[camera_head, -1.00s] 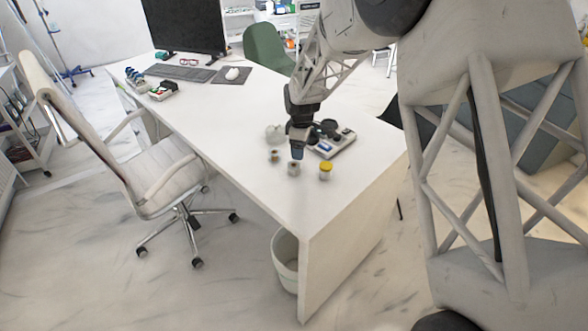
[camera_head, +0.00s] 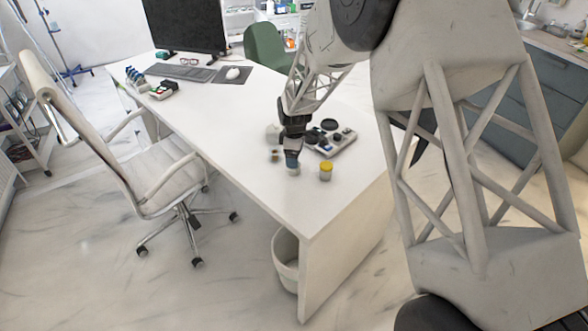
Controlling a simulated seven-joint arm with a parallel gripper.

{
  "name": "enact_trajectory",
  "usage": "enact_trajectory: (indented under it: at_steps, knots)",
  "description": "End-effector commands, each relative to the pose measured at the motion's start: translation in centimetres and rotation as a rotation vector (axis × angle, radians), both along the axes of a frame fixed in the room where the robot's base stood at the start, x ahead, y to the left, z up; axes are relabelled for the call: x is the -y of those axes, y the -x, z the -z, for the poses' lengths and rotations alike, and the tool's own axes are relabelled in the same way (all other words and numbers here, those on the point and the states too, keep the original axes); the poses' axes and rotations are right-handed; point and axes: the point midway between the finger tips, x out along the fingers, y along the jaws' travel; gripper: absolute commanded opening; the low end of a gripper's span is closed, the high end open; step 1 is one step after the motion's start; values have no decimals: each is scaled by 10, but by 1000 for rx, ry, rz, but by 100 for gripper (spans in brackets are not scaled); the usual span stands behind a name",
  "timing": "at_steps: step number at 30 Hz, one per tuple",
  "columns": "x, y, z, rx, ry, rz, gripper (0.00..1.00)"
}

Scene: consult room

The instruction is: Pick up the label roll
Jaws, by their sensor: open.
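A small pale cylinder (camera_head: 294,171), which seems to be the label roll, stands on the white desk (camera_head: 240,130) near its front right part. My gripper (camera_head: 292,162) points down at its top, open, and hides its upper part. I cannot tell whether the fingers touch it or are around it. The picture is too small to show the roll's details.
A jar with a yellow lid (camera_head: 326,171) stands close on the right. A small brownish item (camera_head: 275,156) and a white rounded object (camera_head: 273,133) are on the left. A tray with dark round items (camera_head: 341,145) lies behind. The desk's front corner is clear.

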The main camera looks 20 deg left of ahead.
Motion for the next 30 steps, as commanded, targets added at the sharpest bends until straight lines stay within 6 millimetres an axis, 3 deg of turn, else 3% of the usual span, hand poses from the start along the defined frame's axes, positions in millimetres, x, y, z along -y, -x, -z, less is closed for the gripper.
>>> enact_trajectory:
  at_steps: [13,24,30]
  knots:
    - [0,0,5,0,0,0,79]
    - [-1,0,42,-1,1,0,79]
    - [-1,0,53,1,0,0,79]
